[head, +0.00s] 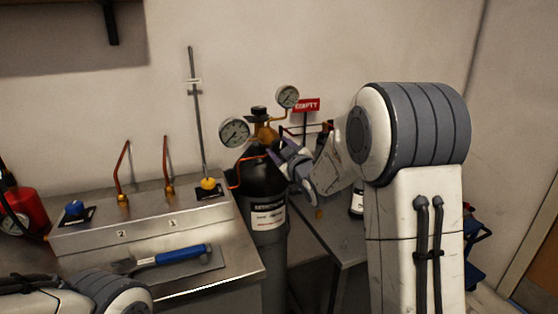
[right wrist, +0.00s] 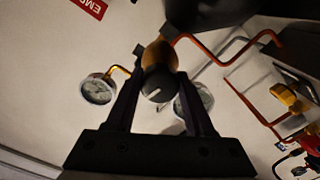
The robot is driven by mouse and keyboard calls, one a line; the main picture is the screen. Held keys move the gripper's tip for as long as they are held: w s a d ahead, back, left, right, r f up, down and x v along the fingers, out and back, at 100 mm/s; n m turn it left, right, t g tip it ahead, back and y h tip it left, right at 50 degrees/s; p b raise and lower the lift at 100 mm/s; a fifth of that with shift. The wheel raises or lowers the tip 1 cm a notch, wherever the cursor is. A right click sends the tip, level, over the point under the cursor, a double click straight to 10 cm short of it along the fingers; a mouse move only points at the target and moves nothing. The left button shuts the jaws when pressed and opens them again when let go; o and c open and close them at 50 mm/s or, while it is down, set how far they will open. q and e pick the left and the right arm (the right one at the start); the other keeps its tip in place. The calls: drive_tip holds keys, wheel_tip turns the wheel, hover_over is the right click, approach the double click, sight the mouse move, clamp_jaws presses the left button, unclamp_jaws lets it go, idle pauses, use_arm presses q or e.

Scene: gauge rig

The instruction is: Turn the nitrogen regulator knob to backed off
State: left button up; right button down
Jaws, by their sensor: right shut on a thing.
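The black nitrogen cylinder (head: 264,183) with a white label stands upright behind the bench. Its brass regulator (head: 265,131) carries two round dial gauges, a left one (head: 234,132) and a right one (head: 288,96). My right gripper (head: 279,152) reaches in from the right at the regulator. In the right wrist view, the fingers of my right gripper (right wrist: 160,72) are shut on the dark round regulator knob (right wrist: 158,87), one on each side. A white line marks the knob's face. In the head view the gripper hides the knob. My left gripper is out of view.
A steel bench (head: 240,262) at left holds a blue-handled tool (head: 184,254), a blue knob (head: 75,208) and a yellow knob (head: 208,184). A red sign reading EMPTY (head: 306,105) stands behind my gripper. An orange-red tube (head: 234,175) runs beside the cylinder.

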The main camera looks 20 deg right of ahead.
drive_tip(key=shift+f+n+b, duration=0.1)
drive_tip(key=shift+n+b, duration=1.1)
drive_tip(key=shift+c, duration=1.4)
unclamp_jaws()
drive_tip(key=shift+s, duration=0.1)
drive_tip(key=s, duration=1)
drive_tip(key=shift+s+d+b, duration=0.15)
drive_tip(key=shift+b, duration=0.25)
